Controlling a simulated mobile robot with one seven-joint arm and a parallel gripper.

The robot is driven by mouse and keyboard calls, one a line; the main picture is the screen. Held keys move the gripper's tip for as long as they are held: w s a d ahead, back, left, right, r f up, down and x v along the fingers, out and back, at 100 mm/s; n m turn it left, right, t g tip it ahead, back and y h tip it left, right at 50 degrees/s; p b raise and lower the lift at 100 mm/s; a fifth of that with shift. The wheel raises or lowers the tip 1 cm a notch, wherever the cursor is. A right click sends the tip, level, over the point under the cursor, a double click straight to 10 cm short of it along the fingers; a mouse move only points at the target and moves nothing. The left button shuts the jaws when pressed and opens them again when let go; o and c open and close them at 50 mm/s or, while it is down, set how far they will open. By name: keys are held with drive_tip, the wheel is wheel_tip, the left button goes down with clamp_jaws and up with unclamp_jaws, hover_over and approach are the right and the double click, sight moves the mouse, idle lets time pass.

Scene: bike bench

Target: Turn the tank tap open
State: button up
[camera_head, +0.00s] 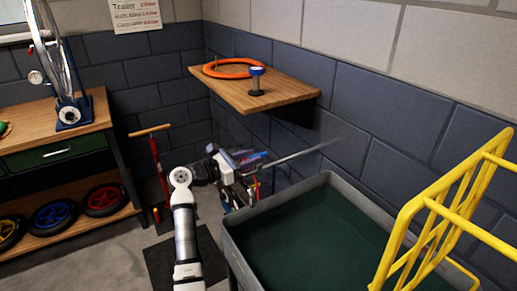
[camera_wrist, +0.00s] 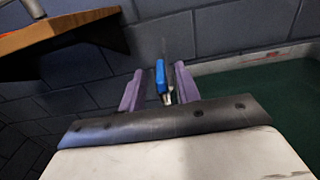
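The grey-rimmed tank (camera_head: 232,240) holds dark green water and stands at the lower right in the head view. Its rim also shows in the wrist view (camera_wrist: 225,65) at right. My gripper (camera_head: 250,168) is beside the tank's far left corner. In the wrist view its two purple fingers (camera_wrist: 160,75) are apart. A small blue piece (camera_wrist: 160,76) with a pale metallic part below it shows between them, with gaps on both sides. It may be the tap's handle; I cannot tell for sure, nor whether the fingers touch it.
A wooden wall shelf (camera_head: 283,92) with an orange ring (camera_head: 216,72) and blue-topped post (camera_head: 256,82) hangs above my gripper. A yellow rack (camera_head: 410,215) stands over the tank's right side. A red floor pump (camera_head: 157,160) and workbench (camera_head: 92,115) are at left.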

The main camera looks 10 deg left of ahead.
sight(258, 154)
drive_tip(key=shift+p+x, duration=0.4)
drive_tip(key=shift+x, duration=1.35)
clamp_jaws()
